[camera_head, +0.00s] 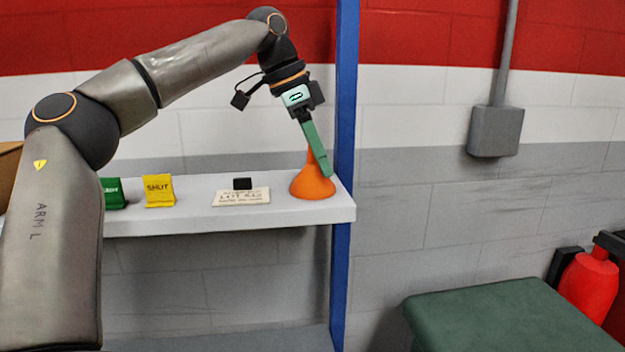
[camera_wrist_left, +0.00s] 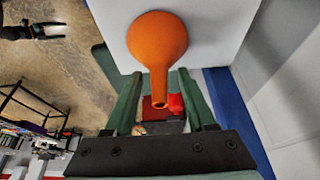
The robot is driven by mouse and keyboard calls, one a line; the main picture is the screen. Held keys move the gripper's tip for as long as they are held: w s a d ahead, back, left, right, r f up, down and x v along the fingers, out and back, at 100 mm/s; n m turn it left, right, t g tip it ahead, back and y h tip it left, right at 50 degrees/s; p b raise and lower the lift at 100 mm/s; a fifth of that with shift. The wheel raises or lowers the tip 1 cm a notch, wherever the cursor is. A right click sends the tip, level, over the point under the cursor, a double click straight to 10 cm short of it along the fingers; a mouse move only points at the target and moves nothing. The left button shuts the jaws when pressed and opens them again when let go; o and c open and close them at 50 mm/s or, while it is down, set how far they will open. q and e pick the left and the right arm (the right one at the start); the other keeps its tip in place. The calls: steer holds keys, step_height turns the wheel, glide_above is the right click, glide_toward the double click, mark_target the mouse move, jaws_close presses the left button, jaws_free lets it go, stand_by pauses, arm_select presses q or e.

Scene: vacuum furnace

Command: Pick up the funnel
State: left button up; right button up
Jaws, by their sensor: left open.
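The orange funnel (camera_head: 312,184) stands wide end down on the right end of the white shelf, spout up. My left gripper (camera_head: 325,172) has green fingers and is at the funnel, reaching down from above. In the left wrist view the funnel (camera_wrist_left: 158,42) points its spout toward the palm. The open fingers of the left gripper (camera_wrist_left: 160,82) lie on either side of the spout, with a gap showing at each side. A small dark two-pronged shape (camera_wrist_left: 40,31) at the top left may be my right gripper; its jaw state is unclear.
The white shelf (camera_head: 230,222) also holds a label plate (camera_head: 241,197) with a small black block, a yellow tag (camera_head: 159,190) and a green tag (camera_head: 113,193). A blue post (camera_head: 343,260) stands close beside the funnel. A green-topped surface (camera_head: 500,315) is at lower right.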

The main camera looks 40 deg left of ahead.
arm_select(q)
jaws_close()
stand_by(0.3)
stand_by(0.3)
